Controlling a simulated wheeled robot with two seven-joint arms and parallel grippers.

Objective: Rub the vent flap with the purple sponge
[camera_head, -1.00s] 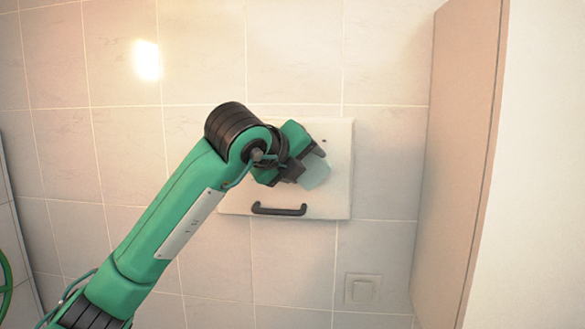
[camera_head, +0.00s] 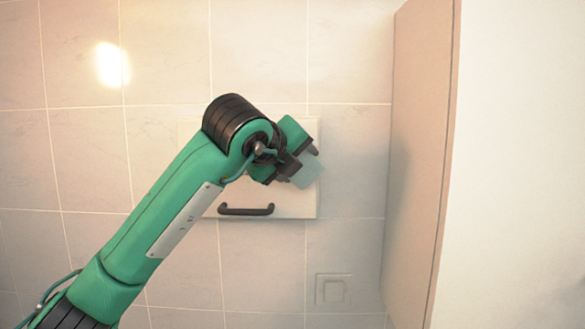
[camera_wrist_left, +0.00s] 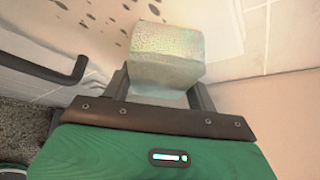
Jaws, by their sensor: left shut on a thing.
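The vent flap is a pale panel (camera_head: 298,203) on the tiled wall with a black bar handle (camera_head: 246,210) along its lower edge. My left gripper (camera_head: 298,163) is in front of the flap's right part, shut on a pale grey-green sponge (camera_head: 308,172); no purple shows on it. The left wrist view shows the sponge (camera_wrist_left: 168,48) between the fingers (camera_wrist_left: 160,90) and dark spots on the flap (camera_wrist_left: 100,22) beside it. Whether the sponge touches the flap I cannot tell. My arm hides much of the flap. My right gripper is out of view.
A beige upright panel (camera_head: 417,150) juts out to the right of the flap, with a gap of tiled wall between. A small square wall plate (camera_head: 333,290) sits below right. The handle (camera_wrist_left: 50,65) sticks out at left in the left wrist view.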

